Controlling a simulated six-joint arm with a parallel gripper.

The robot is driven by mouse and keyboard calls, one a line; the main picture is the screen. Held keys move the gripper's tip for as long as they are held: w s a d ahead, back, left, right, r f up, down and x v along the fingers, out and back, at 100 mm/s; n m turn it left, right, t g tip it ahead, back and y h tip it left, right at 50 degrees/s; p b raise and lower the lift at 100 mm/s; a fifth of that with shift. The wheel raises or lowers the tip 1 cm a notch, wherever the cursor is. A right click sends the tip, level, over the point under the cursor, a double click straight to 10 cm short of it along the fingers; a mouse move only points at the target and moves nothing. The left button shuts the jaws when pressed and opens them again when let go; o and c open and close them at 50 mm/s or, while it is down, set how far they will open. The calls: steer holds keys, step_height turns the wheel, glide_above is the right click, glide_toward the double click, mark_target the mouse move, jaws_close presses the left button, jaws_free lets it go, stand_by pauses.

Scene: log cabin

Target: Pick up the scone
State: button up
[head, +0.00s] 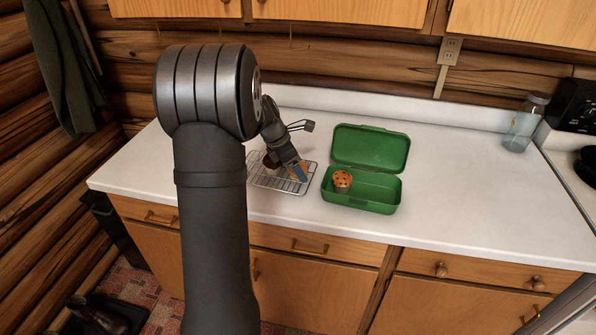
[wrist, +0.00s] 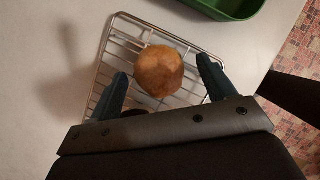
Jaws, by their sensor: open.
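The scone (wrist: 158,71) is a round golden-brown bun on the wire rack (wrist: 113,48) in the wrist view. My gripper (wrist: 163,69) is open, with one blue finger on each side of the scone in that picture and a gap on both sides. How far the fingertips are above it I cannot tell. In the head view my gripper (head: 299,173) is low over the rack (head: 283,187) and largely hides the scone. A dark brown item (wrist: 134,112) on the rack is partly hidden behind my gripper.
A green lunchbox (head: 378,205) stands open just right of the rack, with a muffin (head: 342,180) in it. A clear bottle (head: 525,122) stands at the far right by the stove. The white counter (head: 460,190) between them is clear.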

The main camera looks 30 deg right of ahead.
steer(key=shift+d+f, duration=0.1)
steer(key=shift+f, duration=0.15)
steer(key=c, duration=1.1)
steer(key=shift+r, duration=0.1)
